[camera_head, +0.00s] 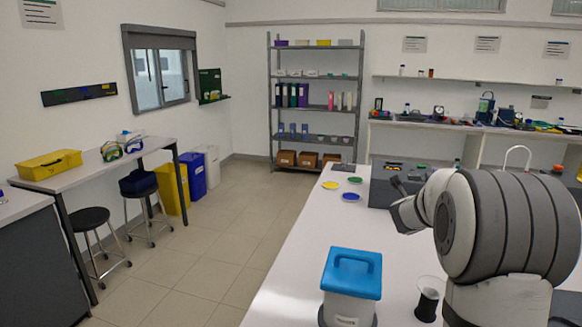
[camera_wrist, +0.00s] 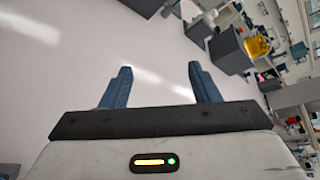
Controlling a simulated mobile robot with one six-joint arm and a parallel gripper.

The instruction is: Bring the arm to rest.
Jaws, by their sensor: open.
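My gripper (camera_wrist: 160,68) shows in the wrist view with its two blue-grey fingers wide apart and nothing between them. Beyond the fingers is the bare white bench top (camera_wrist: 100,45). In the head view my arm is bent over the right part of the white bench (camera_head: 285,290), and its large rounded links hide part of the bench behind it. The gripper's fingers cannot be made out clearly in the head view.
A white container with a blue lid (camera_head: 353,270) and a dark cup with a pale rim (camera_head: 427,300) stand near my arm. Yellow (camera_head: 331,185), green (camera_head: 355,180) and blue (camera_head: 350,197) discs lie farther back, beside a grey box (camera_head: 383,190). The bench's left front is clear.

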